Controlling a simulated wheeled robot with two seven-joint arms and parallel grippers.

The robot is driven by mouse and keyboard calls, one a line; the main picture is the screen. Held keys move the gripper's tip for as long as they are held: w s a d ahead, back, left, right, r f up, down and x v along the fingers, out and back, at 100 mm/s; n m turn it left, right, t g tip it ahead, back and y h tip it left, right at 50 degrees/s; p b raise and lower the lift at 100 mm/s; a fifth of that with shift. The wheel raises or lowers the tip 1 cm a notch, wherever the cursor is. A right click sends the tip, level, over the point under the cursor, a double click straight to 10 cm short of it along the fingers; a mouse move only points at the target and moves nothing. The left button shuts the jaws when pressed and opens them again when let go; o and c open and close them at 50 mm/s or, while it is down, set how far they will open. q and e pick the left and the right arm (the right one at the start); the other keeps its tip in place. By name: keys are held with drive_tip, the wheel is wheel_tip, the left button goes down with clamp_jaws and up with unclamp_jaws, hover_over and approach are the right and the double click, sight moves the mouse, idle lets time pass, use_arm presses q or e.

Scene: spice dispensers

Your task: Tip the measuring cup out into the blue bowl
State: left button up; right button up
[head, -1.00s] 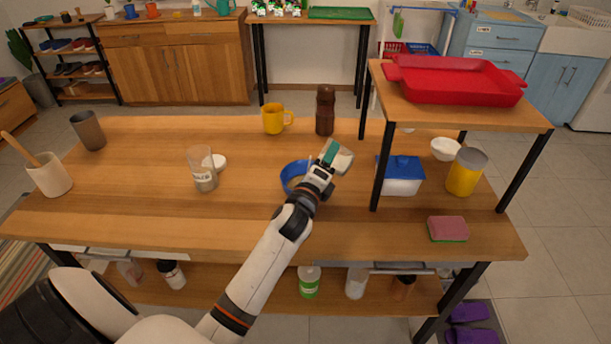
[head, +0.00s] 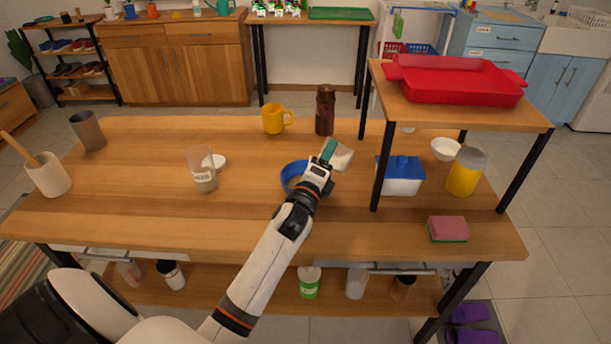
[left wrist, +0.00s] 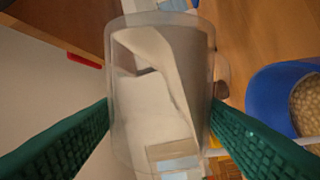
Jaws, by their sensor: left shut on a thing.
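My left gripper (head: 331,153) is shut on the measuring cup (head: 343,158), just right of the blue bowl and above the table. In the left wrist view the measuring cup (left wrist: 160,90) is a clear, see-through vessel between the green finger pads (left wrist: 160,130). I cannot tell its exact tilt or whether anything is left in it. The blue bowl (head: 285,177) stands on the table, partly hidden behind my left wrist. In the left wrist view the blue bowl (left wrist: 262,98) is at the right edge, beside the cup, with pale beige pieces inside. My right gripper is not in view.
The raised shelf's black leg (head: 382,165) and a blue-lidded box (head: 402,177) are close on the right. The front-left table is clear.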

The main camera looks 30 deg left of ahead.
use_arm(q)
drive_tip(key=shift+s+a+f+n, duration=0.1)
drive_tip(key=shift+a+f+n, duration=0.2)
drive_tip(key=shift+a+n, duration=0.2)
drive_tip(key=shift+s+a+f+n, duration=0.1)
drive_tip(key=shift+a+f+n, duration=0.15)
drive_tip(key=shift+a+n, duration=0.2)
idle(0.5)
drive_tip(key=shift+a+r+n+y, duration=0.15)
drive_tip(key=shift+n+y, duration=0.05)
drive_tip(key=shift+n, duration=0.45)
drive_tip(key=shift+a+r+n+y, duration=0.1)
drive_tip(key=shift+a+n+y, duration=0.1)
drive_tip(key=shift+n, duration=0.4)
idle(0.6)
